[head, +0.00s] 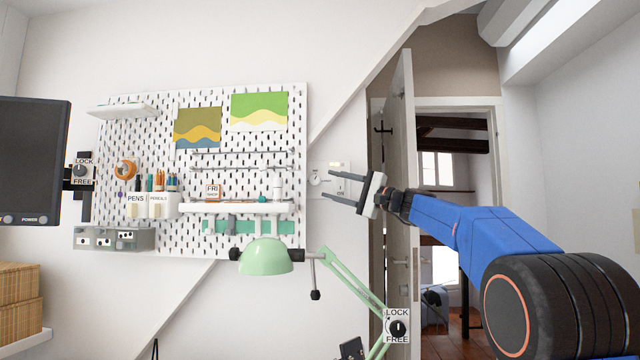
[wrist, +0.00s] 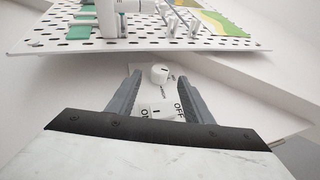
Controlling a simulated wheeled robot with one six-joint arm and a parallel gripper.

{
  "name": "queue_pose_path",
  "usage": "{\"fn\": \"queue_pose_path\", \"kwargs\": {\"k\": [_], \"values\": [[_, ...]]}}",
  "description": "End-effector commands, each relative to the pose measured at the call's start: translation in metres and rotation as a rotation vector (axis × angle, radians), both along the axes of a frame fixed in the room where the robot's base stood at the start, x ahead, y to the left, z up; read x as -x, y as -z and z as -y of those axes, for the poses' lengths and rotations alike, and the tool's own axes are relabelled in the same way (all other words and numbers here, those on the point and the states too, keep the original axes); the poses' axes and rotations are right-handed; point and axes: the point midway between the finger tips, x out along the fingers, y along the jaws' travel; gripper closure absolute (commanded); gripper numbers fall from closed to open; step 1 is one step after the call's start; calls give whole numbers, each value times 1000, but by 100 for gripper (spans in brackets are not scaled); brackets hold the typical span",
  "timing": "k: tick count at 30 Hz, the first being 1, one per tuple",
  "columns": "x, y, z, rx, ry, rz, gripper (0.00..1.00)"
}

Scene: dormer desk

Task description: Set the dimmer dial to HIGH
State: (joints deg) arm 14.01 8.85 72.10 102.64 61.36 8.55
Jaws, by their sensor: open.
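The dimmer dial (head: 316,178) is a small white round knob on a pale plate (head: 341,165) on the wall, just right of the pegboard. In the wrist view the dial (wrist: 160,73) stands between and just beyond my fingertips, with a short dark mark on its face. Its small lettering is too small to read, so I cannot tell its setting. A white switch (wrist: 157,109) marked OFF and ON sits nearer the gripper's palm in that view. My gripper (head: 329,185) is open and empty, its two grey fingers pointing left towards the plate.
The white pegboard (head: 150,115) with shelves and cups is left of the dial. A monitor (head: 34,160) is far left. An open door (head: 400,200) stands behind my arm.

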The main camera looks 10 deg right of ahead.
Motion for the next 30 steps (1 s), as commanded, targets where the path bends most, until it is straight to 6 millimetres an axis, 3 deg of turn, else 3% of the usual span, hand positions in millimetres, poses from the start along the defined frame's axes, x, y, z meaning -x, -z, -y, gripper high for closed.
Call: {"fn": "queue_pose_path", "kwargs": {"k": [10,23,28,30], "values": [[-30,-12,-34,0,-1,0,54],[-35,-14,-39,-1,0,-1,54],[-35,-14,-39,-1,0,-1,94],[-35,-14,-39,-1,0,-1,95]]}}
